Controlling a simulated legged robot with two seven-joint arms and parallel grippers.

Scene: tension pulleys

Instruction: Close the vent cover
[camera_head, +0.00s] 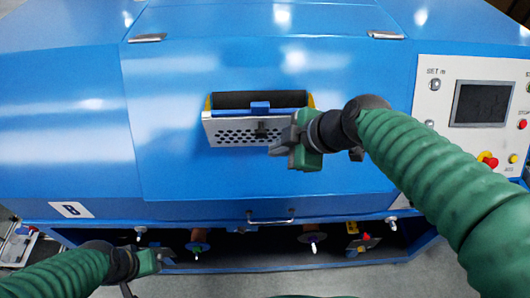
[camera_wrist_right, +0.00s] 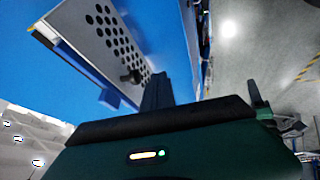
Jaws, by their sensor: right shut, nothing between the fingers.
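The vent cover (camera_head: 230,132) is a grey perforated plate on the front of the blue machine. It tilts outward, with a dark opening (camera_head: 260,100) showing above and behind it. A small black knob (camera_head: 262,130) sits on its face, and the plate and knob (camera_wrist_right: 133,76) also show in the right wrist view. My right gripper (camera_head: 284,146) is shut and empty at the cover's right end, close to the knob. I cannot tell whether it touches the plate. My left gripper (camera_head: 153,262) is low at the left, away from the cover, and its finger opening is unclear.
A control panel (camera_head: 470,110) with a screen and buttons is on the right. A metal handle (camera_head: 270,217) is below the cover. Spools and knobs (camera_head: 312,238) sit in the dark lower bay. The blue panel left of the cover is clear.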

